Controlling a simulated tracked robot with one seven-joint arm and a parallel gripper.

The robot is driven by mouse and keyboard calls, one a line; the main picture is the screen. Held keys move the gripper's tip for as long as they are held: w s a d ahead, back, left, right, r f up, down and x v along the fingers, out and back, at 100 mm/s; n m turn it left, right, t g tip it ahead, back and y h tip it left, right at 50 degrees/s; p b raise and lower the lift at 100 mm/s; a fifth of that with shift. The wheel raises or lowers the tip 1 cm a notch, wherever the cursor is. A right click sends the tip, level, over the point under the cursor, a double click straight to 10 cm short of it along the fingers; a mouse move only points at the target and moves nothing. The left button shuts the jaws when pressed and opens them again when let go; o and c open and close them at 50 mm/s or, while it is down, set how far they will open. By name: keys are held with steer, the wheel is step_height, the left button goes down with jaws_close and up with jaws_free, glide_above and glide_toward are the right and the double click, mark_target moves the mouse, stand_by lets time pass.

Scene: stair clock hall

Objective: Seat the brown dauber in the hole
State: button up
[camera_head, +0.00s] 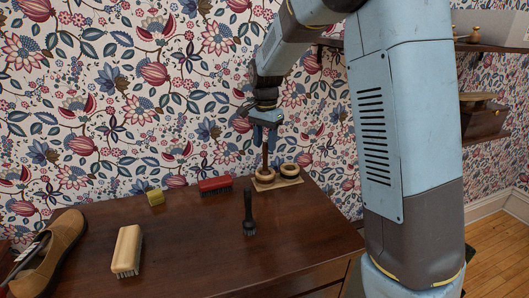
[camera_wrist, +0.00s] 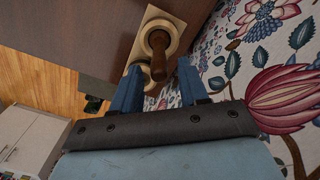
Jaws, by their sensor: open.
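The brown dauber (camera_head: 265,155) stands upright with its lower end inside the left ring of a light wooden holder (camera_head: 290,183) at the back of the table. In the wrist view the dauber (camera_wrist: 159,45) rises from within a pale ring (camera_wrist: 171,25); how deep it sits cannot be told. The second ring (camera_head: 289,169) shows a dark opening. My gripper (camera_head: 266,124) is directly above the dauber, pointing down. In the wrist view my gripper (camera_wrist: 160,66) has its blue fingers apart, with the handle's top end between or just beyond the tips, and a gap on each side.
The patterned wall is close behind. The table's middle is clear.

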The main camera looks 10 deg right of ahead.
step_height(320, 180, up, 7)
steer(key=shift+r, duration=0.1)
steer(key=shift+s+d+r, duration=0.25)
steer(key=shift+s+d, duration=0.05)
steer(key=s+d+r+n+t+y, duration=0.1)
steer(key=s+d+r+n, duration=0.15)
steer(key=s+d, duration=0.4)
steer(key=s+d+r+n+t, duration=0.2)
steer(key=s+d+r, duration=0.15)
steer(key=s, duration=0.65)
steer(key=s+d+f+n+t, duration=0.1)
steer(key=s+n, duration=0.1)
steer(key=s, duration=0.5)
steer(key=s+d+f+n+t+h, duration=0.1)
steer(key=s+d+n, duration=0.1)
steer(key=s, duration=0.5)
steer(key=shift+s+d+f+t, duration=0.15)
steer(key=shift+s+f+t, duration=0.1)
steer(key=shift+f+t, duration=0.1)
